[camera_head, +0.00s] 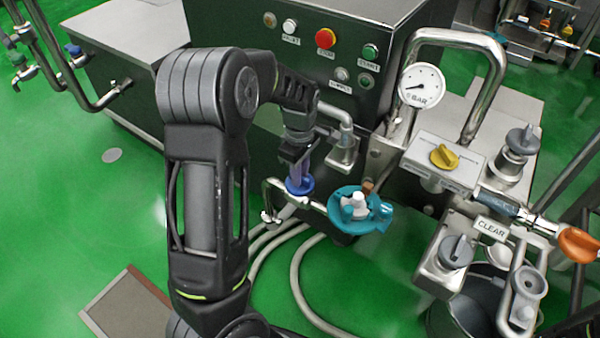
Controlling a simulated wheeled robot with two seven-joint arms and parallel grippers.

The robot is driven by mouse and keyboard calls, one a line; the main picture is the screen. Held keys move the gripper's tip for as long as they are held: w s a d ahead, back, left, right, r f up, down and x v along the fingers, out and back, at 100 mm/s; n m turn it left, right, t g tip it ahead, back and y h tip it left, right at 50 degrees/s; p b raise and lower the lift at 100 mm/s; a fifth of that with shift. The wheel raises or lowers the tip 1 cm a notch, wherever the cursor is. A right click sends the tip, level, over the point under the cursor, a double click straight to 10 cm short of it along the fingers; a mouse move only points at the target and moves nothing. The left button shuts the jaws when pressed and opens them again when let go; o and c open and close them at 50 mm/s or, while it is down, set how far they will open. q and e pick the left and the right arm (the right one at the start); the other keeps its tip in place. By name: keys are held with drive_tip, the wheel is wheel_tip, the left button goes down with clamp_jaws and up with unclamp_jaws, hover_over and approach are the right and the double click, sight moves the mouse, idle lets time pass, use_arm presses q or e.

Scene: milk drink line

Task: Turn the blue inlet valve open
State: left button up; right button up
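The blue inlet valve (300,187) sits on a thin steel pipe near the middle of the view, with a round blue base and a paler upright part above it. My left arm comes in from the left, and my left gripper (298,160) points down over the valve, with its fingertips at the upright part. The fingers and the arm hide part of the valve. I cannot tell whether the fingers are closed on it or only around it. My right gripper is not in view.
A teal pump-like part (375,222) sits just right of the valve. A pressure gauge (421,86), a yellow knob (445,156) and steel pipework stand further right. A control box (310,50) with buttons rises behind. Hoses (296,275) curve over the green floor below.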

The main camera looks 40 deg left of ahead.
use_arm(q)
drive_tip(key=shift+o, duration=1.2)
wheel_tip(320, 180, up, 8)
drive_tip(key=shift+f+p, duration=0.1)
drive_tip(key=shift+p, duration=0.3)
